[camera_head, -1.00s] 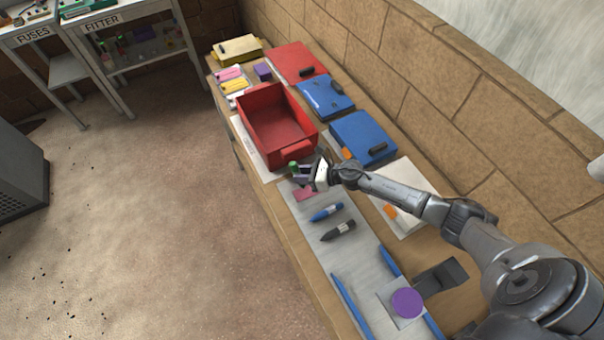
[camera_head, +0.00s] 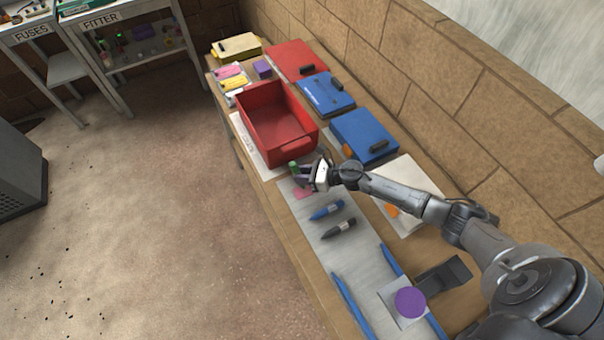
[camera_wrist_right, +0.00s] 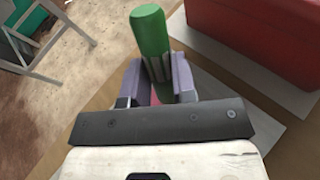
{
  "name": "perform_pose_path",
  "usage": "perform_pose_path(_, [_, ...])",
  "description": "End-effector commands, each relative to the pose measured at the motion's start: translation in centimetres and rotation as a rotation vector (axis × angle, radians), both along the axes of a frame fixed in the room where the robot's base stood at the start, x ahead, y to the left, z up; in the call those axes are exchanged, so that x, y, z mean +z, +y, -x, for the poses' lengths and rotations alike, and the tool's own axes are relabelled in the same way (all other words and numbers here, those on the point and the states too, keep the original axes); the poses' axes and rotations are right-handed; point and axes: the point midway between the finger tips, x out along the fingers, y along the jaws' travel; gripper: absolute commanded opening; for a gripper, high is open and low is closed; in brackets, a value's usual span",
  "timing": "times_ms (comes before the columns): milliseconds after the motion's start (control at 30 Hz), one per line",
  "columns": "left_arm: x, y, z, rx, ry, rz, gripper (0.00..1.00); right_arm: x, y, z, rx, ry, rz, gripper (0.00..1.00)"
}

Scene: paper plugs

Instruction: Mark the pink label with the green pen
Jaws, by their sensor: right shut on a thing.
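My right gripper (camera_head: 305,174) is shut on the green pen (camera_head: 294,167) at the front end of the red bin. In the right wrist view the green pen (camera_wrist_right: 152,45) stands up between the two purple-grey fingers (camera_wrist_right: 155,82). The pink label (camera_head: 303,193) lies on the grey strip just below the gripper in the head view. A sliver of pink also shows between the fingers in the right wrist view. The pen's lower end is hidden, so I cannot tell whether it touches the label. My left gripper is not in view.
A red bin (camera_head: 277,146) stands close beyond the gripper. A blue pen (camera_head: 326,210) and a black pen (camera_head: 338,229) lie on the grey strip (camera_head: 345,262). Blue binders (camera_head: 362,130) lie along the wall side. A purple disc (camera_head: 410,302) sits at the near end.

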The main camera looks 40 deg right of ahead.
Motion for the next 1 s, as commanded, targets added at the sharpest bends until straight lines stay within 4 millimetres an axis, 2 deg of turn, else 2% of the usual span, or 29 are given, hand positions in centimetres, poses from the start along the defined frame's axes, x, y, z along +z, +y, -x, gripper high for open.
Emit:
perform_pose_path(300, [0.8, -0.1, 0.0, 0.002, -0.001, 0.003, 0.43, 0.1, 0.6, 2.6, 0.001, 0.003, -0.001, 0.02])
perform_pose_path(500, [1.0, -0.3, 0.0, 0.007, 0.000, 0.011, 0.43, 0.1, 0.8, 3.6, 0.000, 0.001, -0.001, 0.02])
perform_pose_path(767, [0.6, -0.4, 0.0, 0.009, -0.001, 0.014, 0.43, -0.1, 0.8, 3.6, 0.000, 0.000, 0.000, 0.02])
perform_pose_path(1000, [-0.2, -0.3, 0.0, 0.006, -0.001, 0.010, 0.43, -0.2, 0.4, 1.9, 0.001, -0.002, 0.001, 0.02])
